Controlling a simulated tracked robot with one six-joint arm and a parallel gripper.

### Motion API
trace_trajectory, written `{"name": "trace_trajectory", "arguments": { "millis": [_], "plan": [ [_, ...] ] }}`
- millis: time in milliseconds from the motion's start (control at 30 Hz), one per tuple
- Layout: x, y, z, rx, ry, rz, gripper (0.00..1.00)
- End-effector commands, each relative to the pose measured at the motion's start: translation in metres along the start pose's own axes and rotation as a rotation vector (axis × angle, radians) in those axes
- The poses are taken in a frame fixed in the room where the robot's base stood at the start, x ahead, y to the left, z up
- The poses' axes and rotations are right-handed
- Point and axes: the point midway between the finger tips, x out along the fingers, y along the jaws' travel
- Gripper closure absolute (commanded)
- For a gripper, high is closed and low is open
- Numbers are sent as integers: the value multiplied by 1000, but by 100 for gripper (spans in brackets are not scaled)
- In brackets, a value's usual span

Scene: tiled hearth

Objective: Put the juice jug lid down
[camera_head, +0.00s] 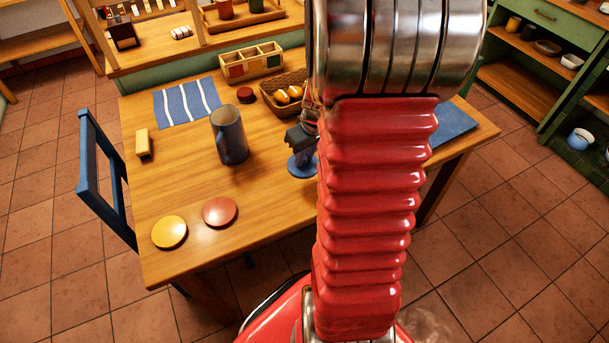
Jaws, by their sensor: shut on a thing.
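My gripper (304,146), dark and partly hidden behind my red arm, points down over the table right of the jug. It is shut on a round blue lid (296,171), whose right side my arm hides. I cannot tell whether the lid touches the tabletop or hangs just above it. The blue-grey juice jug (231,140) stands upright on the table to the left of my gripper, with its top uncovered.
The wooden table (190,190) holds a yellow disc (169,232), a red-orange disc (220,212), a tan block (144,143), a striped cloth (187,103), a divided box (250,62) and a bread basket (270,88). A blue chair (91,150) stands at left. The front middle is clear.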

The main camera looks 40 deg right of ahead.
Motion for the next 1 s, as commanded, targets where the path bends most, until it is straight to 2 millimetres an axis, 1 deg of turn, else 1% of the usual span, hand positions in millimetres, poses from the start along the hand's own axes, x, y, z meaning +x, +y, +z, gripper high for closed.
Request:
{"name": "trace_trajectory", "arguments": {
  "millis": [33, 100, 200, 300, 567, 667, 900, 1000],
  "plan": [
    [9, -1, 3, 1, -4, -3, 100],
    [20, -1, 6, 2, -5, -4, 100],
    [30, 0, 9, 2, -3, -2, 100],
    [34, 0, 9, 2, 0, 0, 100],
    [35, 0, 9, 1, 0, 0, 100],
    [38, 0, 10, 1, -1, -1, 100],
    [63, 0, 17, 3, -2, -2, 100],
    [70, 0, 19, 2, -2, -1, 100]
  ]
}}
